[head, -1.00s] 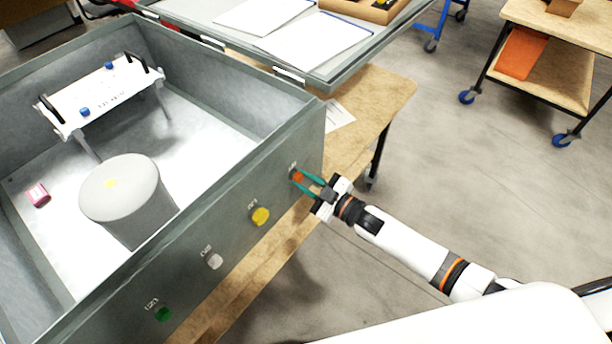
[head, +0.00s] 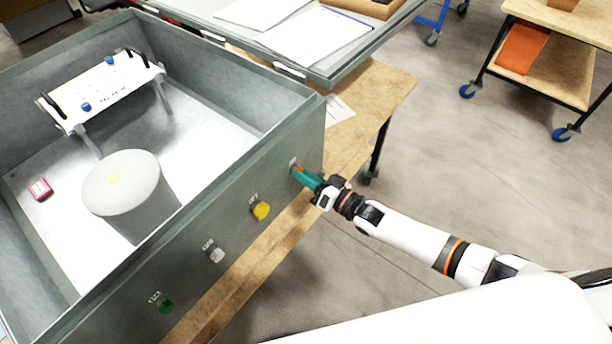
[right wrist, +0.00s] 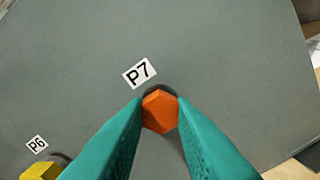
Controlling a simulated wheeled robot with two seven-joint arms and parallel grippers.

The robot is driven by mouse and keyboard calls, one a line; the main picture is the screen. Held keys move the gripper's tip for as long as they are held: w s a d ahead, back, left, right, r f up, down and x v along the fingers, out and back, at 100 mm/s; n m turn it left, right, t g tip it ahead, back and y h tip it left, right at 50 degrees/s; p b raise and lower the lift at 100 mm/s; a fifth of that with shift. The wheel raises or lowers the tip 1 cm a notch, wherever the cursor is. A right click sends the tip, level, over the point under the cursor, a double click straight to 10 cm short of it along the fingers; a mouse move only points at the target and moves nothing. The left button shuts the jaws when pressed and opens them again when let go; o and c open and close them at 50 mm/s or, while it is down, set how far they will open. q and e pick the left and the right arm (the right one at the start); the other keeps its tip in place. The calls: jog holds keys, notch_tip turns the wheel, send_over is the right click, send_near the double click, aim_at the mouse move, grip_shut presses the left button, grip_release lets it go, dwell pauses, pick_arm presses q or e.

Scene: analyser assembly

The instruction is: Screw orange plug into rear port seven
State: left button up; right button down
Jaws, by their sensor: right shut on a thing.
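The orange plug (right wrist: 160,112) has a hexagonal head and sits at the port labelled P7 (right wrist: 139,72) on the grey box wall. My right gripper (right wrist: 159,118) has its teal fingers closed on the two sides of the plug head. In the head view the right gripper (head: 305,176) reaches the wall from the right, and its fingers hide most of the plug. A dark port rim shows behind the plug head; how deep the plug sits cannot be told. My left gripper is not in view.
Along the same wall of the box (head: 235,190) are a yellow plug (head: 261,210), a white plug (head: 215,253) and a green plug (head: 167,306). Inside stand a grey cylinder (head: 130,195) and a white panel (head: 105,92).

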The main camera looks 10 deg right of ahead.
jog(key=c, duration=1.1)
grip_release()
jog(key=shift+c, duration=0.2)
jog(key=p+v, duration=0.2)
jog(key=v, duration=0.5)
